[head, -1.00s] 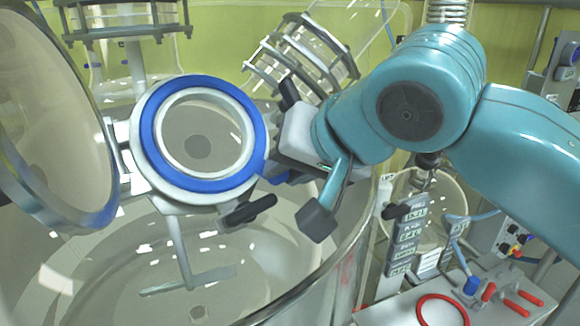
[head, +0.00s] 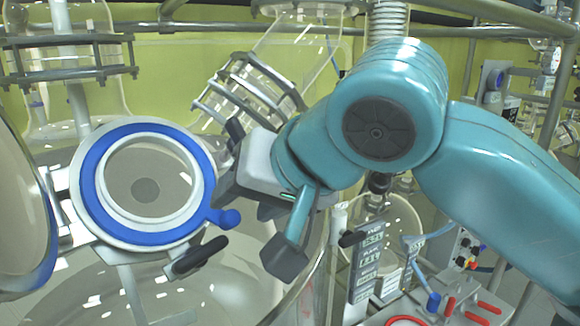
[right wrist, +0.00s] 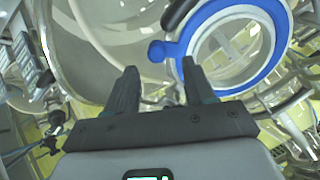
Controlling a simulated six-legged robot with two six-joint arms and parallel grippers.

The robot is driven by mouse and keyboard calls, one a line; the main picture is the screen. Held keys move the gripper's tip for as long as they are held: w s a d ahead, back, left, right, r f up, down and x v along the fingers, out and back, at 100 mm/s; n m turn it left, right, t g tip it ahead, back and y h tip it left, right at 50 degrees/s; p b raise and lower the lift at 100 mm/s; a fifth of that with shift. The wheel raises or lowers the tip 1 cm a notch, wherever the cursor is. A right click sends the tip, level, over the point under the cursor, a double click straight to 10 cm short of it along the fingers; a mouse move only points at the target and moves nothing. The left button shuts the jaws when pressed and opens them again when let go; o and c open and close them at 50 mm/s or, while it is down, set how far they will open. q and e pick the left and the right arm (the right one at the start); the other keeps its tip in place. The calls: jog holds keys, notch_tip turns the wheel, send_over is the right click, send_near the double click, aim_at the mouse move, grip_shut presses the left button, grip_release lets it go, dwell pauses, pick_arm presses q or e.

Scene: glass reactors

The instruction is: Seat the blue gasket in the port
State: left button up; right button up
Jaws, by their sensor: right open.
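The blue gasket (head: 150,239) is a ring with a short tab ending in a round knob (head: 230,218). It lies against the face of the round port (head: 190,183), around its pale inner rim, and looks level with it all round. My right gripper (head: 226,160) is open and empty, just right of the gasket and apart from it. In the right wrist view, the gasket (right wrist: 262,78) is beyond my open fingers (right wrist: 158,72), its knob showing between the tips. My left gripper is not in view.
The port's hinged glass door (head: 20,215) stands open at the left. A black latch handle (head: 198,257) juts out below the gasket's tab. A clamped glass neck (head: 250,85) is behind my gripper. A bench with red-handled tools (head: 480,312) is at the lower right.

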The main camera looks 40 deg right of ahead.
jog(key=p+v, duration=0.1)
jog(key=v, duration=1.2)
jog(key=shift+s, duration=0.15)
jog(key=shift+a+r, duration=0.1)
